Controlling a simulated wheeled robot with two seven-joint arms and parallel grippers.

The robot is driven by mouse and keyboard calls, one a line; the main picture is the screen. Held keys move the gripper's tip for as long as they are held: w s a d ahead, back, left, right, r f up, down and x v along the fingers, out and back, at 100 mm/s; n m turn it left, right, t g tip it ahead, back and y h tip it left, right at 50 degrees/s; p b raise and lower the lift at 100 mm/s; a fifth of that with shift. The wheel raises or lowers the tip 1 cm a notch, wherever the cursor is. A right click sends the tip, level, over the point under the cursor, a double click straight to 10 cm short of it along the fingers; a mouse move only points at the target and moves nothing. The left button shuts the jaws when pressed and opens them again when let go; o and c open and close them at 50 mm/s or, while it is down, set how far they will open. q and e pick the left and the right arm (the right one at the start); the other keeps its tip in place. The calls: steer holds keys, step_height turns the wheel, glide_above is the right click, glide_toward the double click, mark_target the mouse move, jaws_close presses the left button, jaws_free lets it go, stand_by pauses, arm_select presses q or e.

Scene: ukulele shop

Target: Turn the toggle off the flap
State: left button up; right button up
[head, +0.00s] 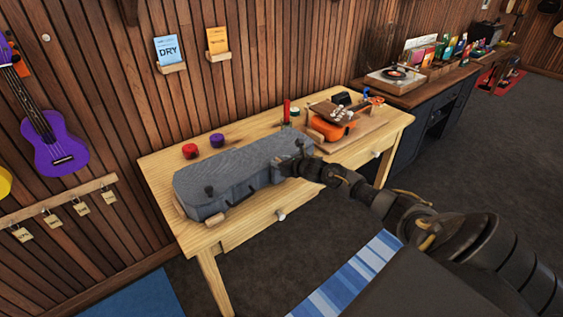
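A long grey case (235,177) with a closed top flap lies on the pale wooden table (155,170). A small dark knob-like piece (209,190) stands on its left part; it may be a toggle. A tan peg (214,220) shows at its front left edge. My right gripper (287,165) is at the case's right end, over or against its top edge. It hides that corner, so any toggle there is not clear. Its fingers are too small and dark to tell open from shut, or whether they touch the case. My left gripper is not in view.
Red (190,151) and purple (217,140) round pieces sit behind the case. An orange ukulele (328,128) lies on a board to the right. A drawer knob (281,215) juts from the table front.

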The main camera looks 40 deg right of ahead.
jaws_close()
